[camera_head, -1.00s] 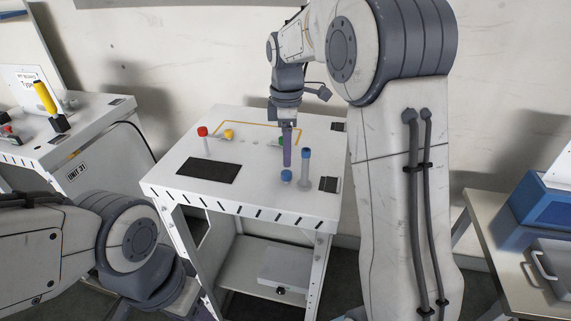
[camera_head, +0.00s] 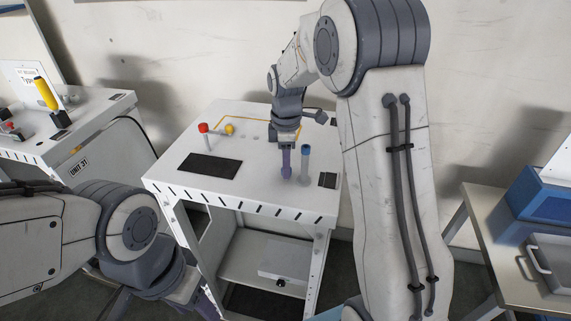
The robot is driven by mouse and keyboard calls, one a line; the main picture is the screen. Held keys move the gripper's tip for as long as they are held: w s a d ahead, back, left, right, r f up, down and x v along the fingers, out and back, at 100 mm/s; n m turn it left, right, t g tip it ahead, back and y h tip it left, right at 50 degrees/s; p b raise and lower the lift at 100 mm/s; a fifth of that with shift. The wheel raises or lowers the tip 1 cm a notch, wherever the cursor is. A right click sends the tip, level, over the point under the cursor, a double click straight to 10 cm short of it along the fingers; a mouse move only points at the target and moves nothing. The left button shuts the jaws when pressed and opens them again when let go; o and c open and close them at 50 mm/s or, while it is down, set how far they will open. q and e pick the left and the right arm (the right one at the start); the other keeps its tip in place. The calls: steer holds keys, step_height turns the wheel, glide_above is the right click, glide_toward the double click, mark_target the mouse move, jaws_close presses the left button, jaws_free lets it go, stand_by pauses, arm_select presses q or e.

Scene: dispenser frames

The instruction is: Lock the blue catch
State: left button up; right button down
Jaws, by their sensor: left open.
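On the white cabinet top (camera_head: 255,190) a grey post with a blue cap (camera_head: 305,160) stands upright near the front right. The small blue knob beside it is not visible now; my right gripper covers that spot. My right gripper (camera_head: 286,168) points straight down just left of the blue-capped post, its tip low at the top surface. It is seen edge-on, so its jaw gap and any contact are unclear. My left gripper (camera_head: 206,300) is open, low at the bottom edge, in front of the cabinet and away from its top.
A red knob (camera_head: 203,128) and a yellow knob (camera_head: 230,129) stand at the back left of the top. A dark panel (camera_head: 209,166) lies in front of them. A side cabinet (camera_head: 65,150) with a yellow handle is left; a table with a blue box (camera_head: 540,205) is right.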

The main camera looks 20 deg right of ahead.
steer(key=shift+m, duration=0.4)
steer(key=m, duration=0.3)
steer(key=shift+m, duration=0.4)
steer(key=m, duration=0.4)
steer(key=shift+w+r, duration=0.1)
steer(key=m, duration=0.9)
steer(key=shift+m, duration=0.3)
steer(key=c, duration=0.6)
jaws_free()
steer(key=shift+o, duration=0.2)
